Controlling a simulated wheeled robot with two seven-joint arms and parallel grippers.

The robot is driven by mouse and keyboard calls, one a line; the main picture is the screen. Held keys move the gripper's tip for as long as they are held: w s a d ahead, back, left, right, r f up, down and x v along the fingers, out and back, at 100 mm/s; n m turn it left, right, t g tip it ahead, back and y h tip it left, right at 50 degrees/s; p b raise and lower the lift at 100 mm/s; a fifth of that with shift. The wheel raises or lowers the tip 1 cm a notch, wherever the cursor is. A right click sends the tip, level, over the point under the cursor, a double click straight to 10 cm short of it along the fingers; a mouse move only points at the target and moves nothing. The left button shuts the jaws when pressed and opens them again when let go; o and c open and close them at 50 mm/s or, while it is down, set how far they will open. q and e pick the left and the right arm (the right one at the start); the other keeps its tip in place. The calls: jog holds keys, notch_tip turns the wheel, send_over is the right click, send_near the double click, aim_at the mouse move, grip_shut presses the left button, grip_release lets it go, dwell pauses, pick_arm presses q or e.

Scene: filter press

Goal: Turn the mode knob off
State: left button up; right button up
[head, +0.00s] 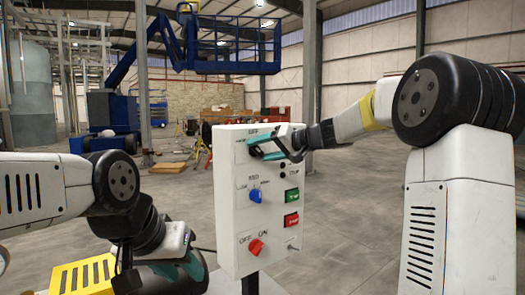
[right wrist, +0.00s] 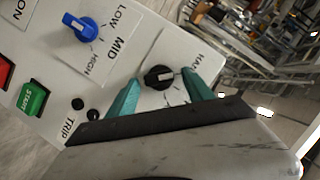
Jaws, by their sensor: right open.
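A white control box (head: 235,215) stands in the middle of the head view. A black knob (right wrist: 159,77) sits near the box's top edge, by a partly hidden label. Its white mark shows toward the right in the right wrist view. My right gripper (right wrist: 160,99) is open, with one teal finger on each side of the black knob; I cannot tell whether they touch it. In the head view, my right gripper (head: 268,146) covers most of that knob. My left gripper (head: 188,268) is low at the left, partly hidden by its arm, apart from the box.
Lower on the box are a blue knob (head: 255,195) at LOW-MID-HIGH, a green START button (head: 292,196), a red button (head: 291,220) and a red OFF-ON knob (head: 256,246). A yellow slotted piece (head: 82,275) is at lower left.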

grip_shut()
dwell(0.3)
jog(key=m+y, duration=0.1)
jog(key=m, duration=0.2)
jog(key=shift+w+d+f+y, duration=0.1)
jog(key=shift+d+f+y, duration=0.1)
jog(key=shift+y, duration=0.2)
jog(key=shift+f+m+y, duration=0.15)
jog(key=shift+m+y, duration=0.3)
jog(key=shift+m, duration=0.6)
jog(key=shift+f+m+y, duration=0.1)
jog(key=shift+m+y, duration=0.35)
jog(key=shift+m, duration=0.6)
grip_release()
